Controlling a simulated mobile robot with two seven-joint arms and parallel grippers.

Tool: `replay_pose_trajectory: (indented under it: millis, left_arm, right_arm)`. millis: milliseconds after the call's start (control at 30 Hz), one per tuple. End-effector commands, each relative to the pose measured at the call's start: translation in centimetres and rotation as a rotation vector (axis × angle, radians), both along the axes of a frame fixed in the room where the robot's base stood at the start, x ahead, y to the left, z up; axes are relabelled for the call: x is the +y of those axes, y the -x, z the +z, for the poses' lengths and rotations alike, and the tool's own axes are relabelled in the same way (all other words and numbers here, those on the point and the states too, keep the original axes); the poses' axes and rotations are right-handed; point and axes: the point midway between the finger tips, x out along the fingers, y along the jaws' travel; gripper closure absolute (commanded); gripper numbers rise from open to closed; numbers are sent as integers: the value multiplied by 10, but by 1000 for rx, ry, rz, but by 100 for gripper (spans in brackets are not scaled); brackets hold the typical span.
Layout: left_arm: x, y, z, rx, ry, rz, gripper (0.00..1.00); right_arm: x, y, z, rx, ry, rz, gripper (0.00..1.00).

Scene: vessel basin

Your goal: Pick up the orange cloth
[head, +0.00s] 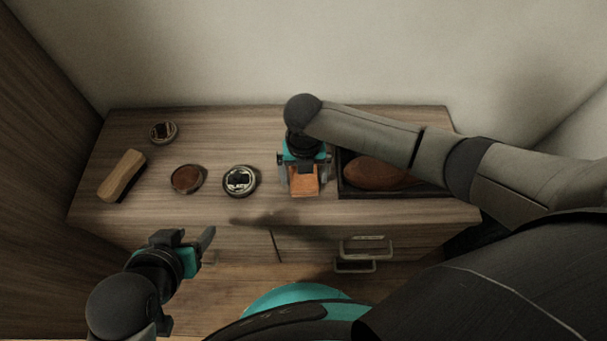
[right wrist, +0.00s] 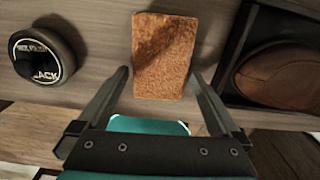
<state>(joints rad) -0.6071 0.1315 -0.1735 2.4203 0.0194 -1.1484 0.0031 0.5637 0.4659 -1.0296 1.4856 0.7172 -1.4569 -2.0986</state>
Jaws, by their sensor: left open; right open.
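The orange cloth (head: 304,182) is a small rectangle lying on the wooden cabinet top, partly hidden by my right gripper in the head view. In the right wrist view the whole cloth (right wrist: 164,56) shows, with a rough surface. My right gripper (head: 304,186) is above the cloth, pointing down. In the right wrist view its open fingers (right wrist: 160,80) stand to either side of the cloth's near end, with nothing held between them. My left gripper (head: 208,242) is open and empty, in front of the cabinet at the lower left, away from the cloth.
A dark tray (head: 343,188) holding a brown leather object (head: 376,173) is close right of the cloth. A round black-labelled tin (head: 240,181) is to its left. Further left are a brown open tin (head: 187,179), a brush (head: 122,176) and another tin (head: 163,132). Drawer handles (head: 366,247) face front.

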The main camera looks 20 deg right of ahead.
Motion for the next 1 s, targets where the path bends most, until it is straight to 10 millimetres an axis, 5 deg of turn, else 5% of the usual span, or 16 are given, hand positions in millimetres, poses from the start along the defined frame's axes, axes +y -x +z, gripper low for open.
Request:
replay_pose_trajectory:
  millis: [300,900,1000]
  left_arm:
    - [-1,-1,0,-8,4,-2,44]
    - [-1,-1,0,-7,3,-3,44]
    - [-1,-1,0,-7,3,-3,44]
  right_arm:
    - [0,0,-1,0,-1,0,2]
    - [0,0,-1,0,0,0,70]
    - [0,0,0,-1,-1,0,73]
